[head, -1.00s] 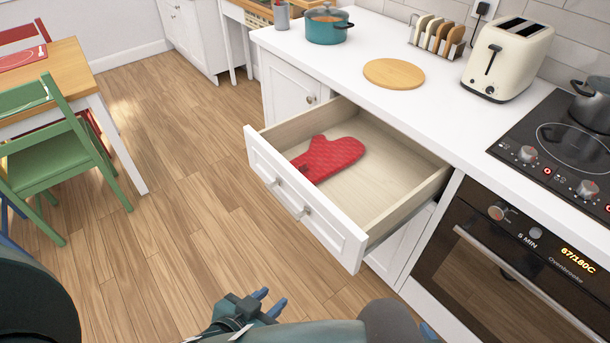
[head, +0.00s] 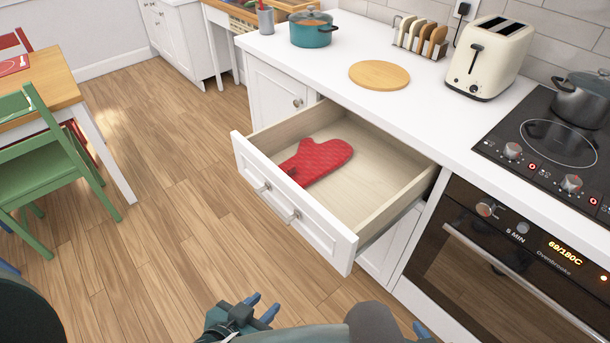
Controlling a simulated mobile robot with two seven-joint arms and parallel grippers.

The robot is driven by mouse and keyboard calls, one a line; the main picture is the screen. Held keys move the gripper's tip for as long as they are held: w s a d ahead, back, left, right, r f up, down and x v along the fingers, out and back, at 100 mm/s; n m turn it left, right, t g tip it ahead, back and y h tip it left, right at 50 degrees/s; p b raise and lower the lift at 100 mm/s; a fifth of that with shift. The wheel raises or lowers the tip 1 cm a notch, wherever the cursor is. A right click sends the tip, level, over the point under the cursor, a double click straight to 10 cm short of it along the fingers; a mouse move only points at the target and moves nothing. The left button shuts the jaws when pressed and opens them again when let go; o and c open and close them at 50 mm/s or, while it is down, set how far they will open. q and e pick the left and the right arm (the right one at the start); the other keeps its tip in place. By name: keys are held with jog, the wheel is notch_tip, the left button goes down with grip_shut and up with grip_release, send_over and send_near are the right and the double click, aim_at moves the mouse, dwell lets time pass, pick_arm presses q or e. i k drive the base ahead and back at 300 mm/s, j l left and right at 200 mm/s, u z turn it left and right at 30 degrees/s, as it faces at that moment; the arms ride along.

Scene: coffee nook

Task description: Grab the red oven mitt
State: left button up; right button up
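The red oven mitt (head: 318,162) lies flat in the open drawer (head: 395,201), toward its left side and against or near the front panel. The rest of the drawer looks empty. My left gripper (head: 262,306) is at the bottom of the head view, in front of and below the drawer, well apart from the mitt. Its two blue fingertips are spread with nothing between them. My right gripper (head: 422,331) shows only as a small blue tip at the bottom edge, so its opening is hidden.
The white counter (head: 325,65) above the drawer holds a round wooden board (head: 379,75), a teal pot (head: 311,32), a toast rack (head: 421,38) and a toaster (head: 485,60). An oven (head: 490,275) stands right of the drawer. A green chair (head: 45,165) is left; floor between is clear.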

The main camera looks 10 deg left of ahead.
aim_at(311, 161)
jog(key=i+j+z, duration=0.15)
jog(key=j, duration=0.4)
jog(key=i+j+z, duration=0.1)
jog(key=j, duration=0.5)
jog(key=i+j+z, duration=0.15)
jog(key=j, duration=0.45)
jog(key=j+z, duration=0.15)
jog(key=j, duration=0.45)
